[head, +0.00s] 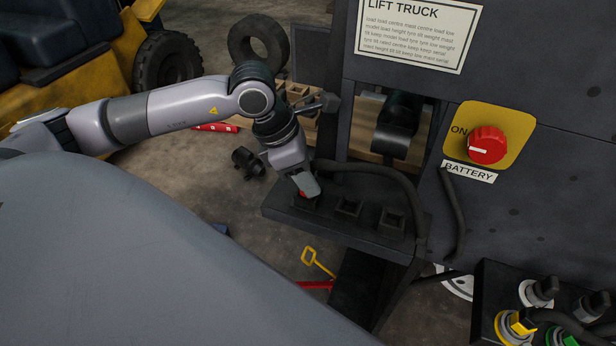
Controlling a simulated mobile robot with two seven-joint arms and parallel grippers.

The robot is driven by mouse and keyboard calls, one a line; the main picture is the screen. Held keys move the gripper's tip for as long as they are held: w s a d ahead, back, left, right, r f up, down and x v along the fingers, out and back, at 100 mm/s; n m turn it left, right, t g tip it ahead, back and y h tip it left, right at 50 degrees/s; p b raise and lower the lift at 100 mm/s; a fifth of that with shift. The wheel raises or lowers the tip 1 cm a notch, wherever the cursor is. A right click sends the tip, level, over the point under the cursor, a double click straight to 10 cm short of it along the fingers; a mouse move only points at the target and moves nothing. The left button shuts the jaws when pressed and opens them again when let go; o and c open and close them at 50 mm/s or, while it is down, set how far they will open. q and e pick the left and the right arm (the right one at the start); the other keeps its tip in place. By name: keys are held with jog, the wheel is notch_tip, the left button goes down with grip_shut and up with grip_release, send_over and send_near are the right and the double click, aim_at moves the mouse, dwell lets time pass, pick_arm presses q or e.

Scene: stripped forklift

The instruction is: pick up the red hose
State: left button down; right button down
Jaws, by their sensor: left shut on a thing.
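My left gripper (305,187) is at the left end of a dark ledge (330,222) on the truck's side, pointing down. It is shut on the end of the red hose (302,194). Whether the held end still touches the ledge cannot be told. My right gripper is not in view.
A yellow plate with a red battery knob (487,145) is on the dark panel. Hose ends with yellow and green rings (515,325) sit lower right. A loose tyre (259,42) stands behind.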

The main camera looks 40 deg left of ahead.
pick_arm(q)
notch_tip(320, 180, up, 28)
dwell(0.7)
jog(key=shift+d, duration=0.15)
